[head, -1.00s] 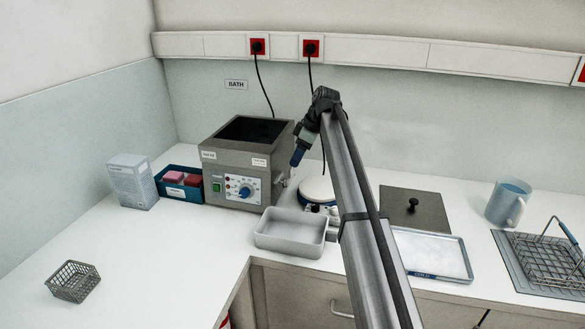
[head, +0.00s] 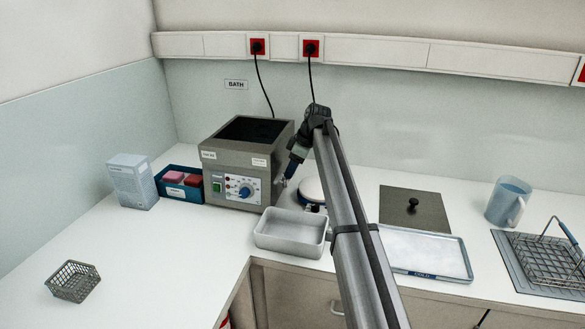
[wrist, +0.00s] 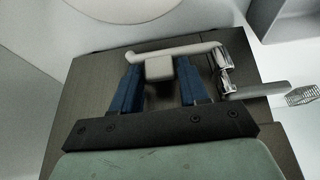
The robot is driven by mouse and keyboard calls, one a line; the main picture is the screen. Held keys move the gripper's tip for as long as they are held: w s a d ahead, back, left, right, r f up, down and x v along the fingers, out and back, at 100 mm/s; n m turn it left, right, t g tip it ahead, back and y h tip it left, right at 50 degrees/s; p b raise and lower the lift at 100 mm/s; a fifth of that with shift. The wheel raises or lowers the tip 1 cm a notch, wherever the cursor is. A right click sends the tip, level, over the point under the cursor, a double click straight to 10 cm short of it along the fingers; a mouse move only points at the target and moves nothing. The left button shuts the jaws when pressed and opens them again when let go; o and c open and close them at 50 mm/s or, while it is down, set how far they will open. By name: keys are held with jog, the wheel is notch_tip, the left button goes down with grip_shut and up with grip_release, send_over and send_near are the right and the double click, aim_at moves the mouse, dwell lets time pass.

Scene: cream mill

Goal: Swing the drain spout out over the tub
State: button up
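The drain spout (wrist: 196,49) is a pale tube on the side of the grey bath (head: 222,170). In the wrist view it runs across the picture, with a chrome fitting (wrist: 224,73) at its right end and a light grey block (wrist: 158,68) near its middle. My gripper (wrist: 160,72) is open, its blue fingers on either side of the block with gaps visible; contact cannot be told. In the head view my gripper (head: 289,178) is by the bath's right side. The pale grey tub (head: 290,246) stands empty on the counter in front, near the bath's front right corner.
A flat lever (wrist: 256,90) sticks out beside the chrome fitting. A round white-topped device (head: 311,190) stands right of the bath, partly behind my arm. A blue tray with red and pink items (head: 180,195) is left of the bath. The front left counter holds a wire basket (head: 73,281).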

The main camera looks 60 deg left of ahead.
grip_shut()
jog(key=shift+d, duration=0.15)
dwell(0.4)
